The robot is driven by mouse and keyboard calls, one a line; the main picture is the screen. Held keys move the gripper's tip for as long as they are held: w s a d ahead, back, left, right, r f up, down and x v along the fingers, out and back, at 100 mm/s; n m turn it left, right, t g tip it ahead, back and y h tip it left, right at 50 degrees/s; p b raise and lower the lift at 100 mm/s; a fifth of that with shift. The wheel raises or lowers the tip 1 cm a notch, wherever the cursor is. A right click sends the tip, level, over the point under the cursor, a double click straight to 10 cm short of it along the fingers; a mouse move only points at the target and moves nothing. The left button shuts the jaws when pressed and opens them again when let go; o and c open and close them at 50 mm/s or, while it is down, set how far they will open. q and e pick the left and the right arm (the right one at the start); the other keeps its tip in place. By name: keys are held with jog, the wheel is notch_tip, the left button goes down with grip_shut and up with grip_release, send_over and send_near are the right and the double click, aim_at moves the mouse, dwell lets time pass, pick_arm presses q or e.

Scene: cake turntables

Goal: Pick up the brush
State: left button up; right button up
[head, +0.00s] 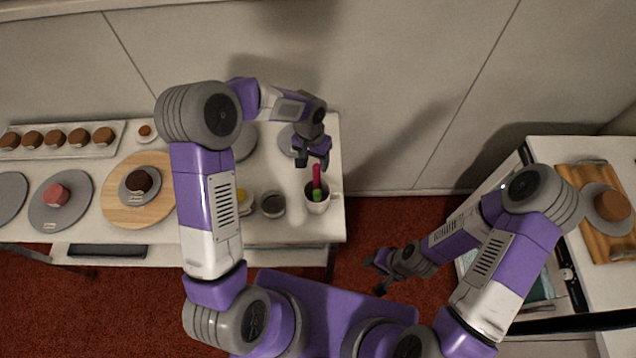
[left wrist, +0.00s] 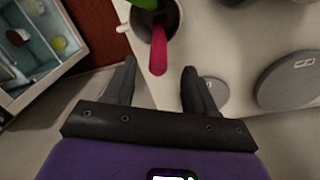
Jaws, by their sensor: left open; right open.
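My left gripper (head: 312,160) is open just above the handle. In the left wrist view the pink handle (left wrist: 159,52) points in between the two open fingertips (left wrist: 159,68), and the green part (left wrist: 146,3) is cut off by the top edge. I cannot tell whether the fingers touch the handle. My right gripper (head: 374,272) is open and empty, low over the red floor, away from the brush.
A small grey bowl (head: 272,205) stands left of the mug. Grey turntables and a wooden board (head: 118,212) with cakes fill the table further left. An open drawer (head: 540,288) and a counter (head: 560,150) are on the right. Red floor lies between.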

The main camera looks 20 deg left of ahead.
aim_at(318, 174)
pick_arm(q)
jog(key=shift+s+f, duration=0.15)
jog(key=shift+f, duration=0.5)
jog(key=f, duration=0.6)
jog(key=shift+w+d+f, duration=0.2)
jog(key=shift+w+d, duration=0.05)
jog(key=shift+d, duration=0.15)
grip_shut()
